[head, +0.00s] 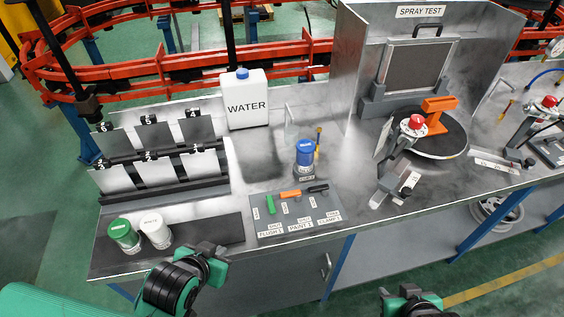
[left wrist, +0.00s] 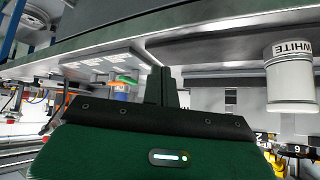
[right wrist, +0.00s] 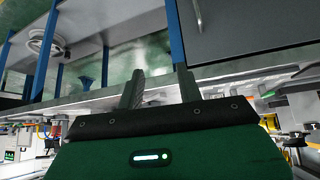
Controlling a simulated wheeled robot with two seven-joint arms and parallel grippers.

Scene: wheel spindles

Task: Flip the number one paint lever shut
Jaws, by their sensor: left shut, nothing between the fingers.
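The lever panel (head: 262,232) lies near the bench's front edge in the head view. Its orange lever (head: 290,194) is in the middle, above the PAINT 1 label. A green lever (head: 270,204) is to its left and a black lever (head: 317,188) to its right. My left gripper (head: 217,258) is shut and empty, in front of the bench edge and left of the panel, apart from the levers. In the left wrist view its fingers (left wrist: 161,86) are together, with the green lever (left wrist: 128,79) beyond. My right gripper (right wrist: 160,88) is open and empty, in front of the bench and low.
A green-lidded can (head: 123,236) and a white can (head: 155,230) stand left of the panel. A blue-topped cup (head: 304,157) stands just behind it. The water jug (head: 245,100), card rack (head: 215,192) and spray booth (head: 354,60) are further back.

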